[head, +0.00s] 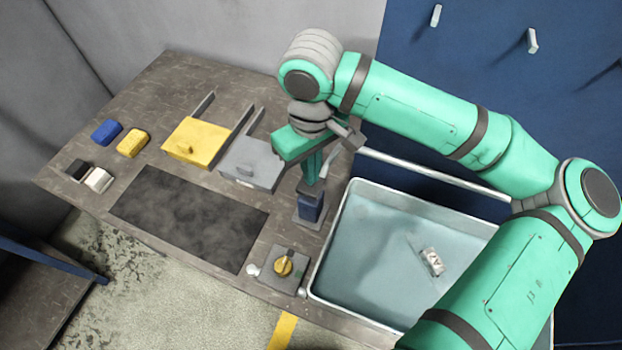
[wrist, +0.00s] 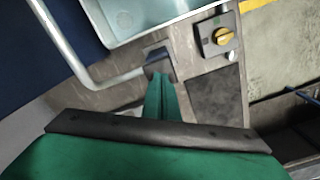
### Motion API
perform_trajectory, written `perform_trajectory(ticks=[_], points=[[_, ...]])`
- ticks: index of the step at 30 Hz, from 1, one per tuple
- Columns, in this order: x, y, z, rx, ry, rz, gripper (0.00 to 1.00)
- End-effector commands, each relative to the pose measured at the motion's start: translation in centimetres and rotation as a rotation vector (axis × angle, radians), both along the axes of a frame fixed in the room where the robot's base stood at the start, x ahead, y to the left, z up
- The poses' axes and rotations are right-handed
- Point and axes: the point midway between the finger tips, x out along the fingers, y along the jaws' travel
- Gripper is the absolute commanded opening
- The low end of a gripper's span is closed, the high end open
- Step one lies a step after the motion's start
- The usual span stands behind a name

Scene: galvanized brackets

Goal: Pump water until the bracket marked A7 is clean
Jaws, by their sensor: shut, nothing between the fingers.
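A small light-grey bracket (head: 432,261) with dark markings lies in the pale blue basin (head: 345,225), right of its middle. The markings are too small to read surely, and I cannot tell how clean it is. A dark blue block (head: 310,207), which looks like the pump's pressing part, stands on a grey plate left of the basin. It also shows in the wrist view (wrist: 158,58). My gripper (head: 313,187) is shut and empty, pointing down at the block's top. Its green fingers (wrist: 161,80) overlap the block's near edge there; I cannot tell whether they touch.
A pale pipe (head: 435,172) runs along the basin's back. A panel with a yellow knob (head: 283,266) sits at the front edge. Yellow (head: 198,140) and grey (head: 252,163) boxes, a dark mat (head: 190,215), and blue (head: 106,132) and yellow (head: 132,143) blocks lie left.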

Motion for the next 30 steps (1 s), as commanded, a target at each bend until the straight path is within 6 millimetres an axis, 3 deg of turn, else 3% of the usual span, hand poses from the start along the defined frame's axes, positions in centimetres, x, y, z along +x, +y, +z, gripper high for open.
perform_trajectory(ticks=[13,30], points=[[0.0,0.1,-0.1,0.000,0.000,0.002,0.00],[0.0,0.0,-2.5,0.000,0.001,0.001,0.00]])
